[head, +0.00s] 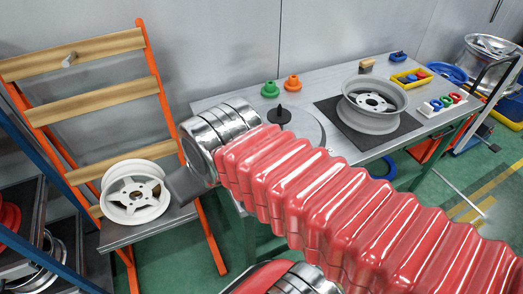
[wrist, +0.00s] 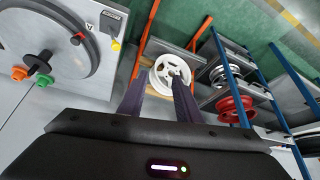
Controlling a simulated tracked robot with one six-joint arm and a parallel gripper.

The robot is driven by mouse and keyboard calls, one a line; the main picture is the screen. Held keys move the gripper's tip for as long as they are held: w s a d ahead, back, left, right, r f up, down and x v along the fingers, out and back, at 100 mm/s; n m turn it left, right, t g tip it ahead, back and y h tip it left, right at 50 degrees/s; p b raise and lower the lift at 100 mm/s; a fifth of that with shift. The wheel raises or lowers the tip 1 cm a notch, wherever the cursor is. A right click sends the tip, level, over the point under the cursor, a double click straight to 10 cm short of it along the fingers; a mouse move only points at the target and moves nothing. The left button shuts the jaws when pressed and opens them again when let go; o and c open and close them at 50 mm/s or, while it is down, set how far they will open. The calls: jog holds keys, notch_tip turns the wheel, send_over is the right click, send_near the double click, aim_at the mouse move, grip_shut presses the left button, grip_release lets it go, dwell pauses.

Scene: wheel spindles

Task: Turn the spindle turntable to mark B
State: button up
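The spindle turntable (head: 308,126) is a grey disc on the workbench, partly hidden behind my arm in the head view. A black knob or spindle (head: 280,115) stands up from it. The wrist view shows the turntable (wrist: 60,62) at upper left, with the black piece (wrist: 38,62) at its lower edge. A small red mark (wrist: 79,37) lies on the disc near its right rim.
A white wheel (head: 135,193) rests on the orange rack's shelf, beside my gripper. Green (head: 270,89) and orange (head: 292,82) knobs stand behind the turntable. A silver wheel (head: 373,103) sits on a black mat to the right. A red wheel (wrist: 235,108) is on the blue rack.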

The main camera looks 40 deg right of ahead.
jog(key=shift+o, duration=0.6)
jog(key=shift+o, duration=0.8)
jog(key=shift+w, duration=0.1)
jog(key=w+d+f+m, duration=0.2)
jog(key=d+m, duration=0.8)
jog(key=w+d+f+m+g+y, duration=0.1)
jog(key=d+f+m, duration=0.1)
jog(key=d+m, duration=0.8)
jog(key=w+d+f+m+y, duration=0.1)
jog(key=w+d+f+m, duration=0.1)
jog(key=d+m, duration=0.8)
jog(key=shift+w+f+g, duration=0.2)
jog(key=shift+w+g, duration=0.1)
jog(key=shift+f, duration=0.15)
jog(key=x, duration=1.3)
jog(key=shift+w+a+f, duration=0.1)
jog(key=shift+w+f, duration=0.05)
jog(key=shift+f, duration=0.1)
jog(key=shift+c, duration=0.3)
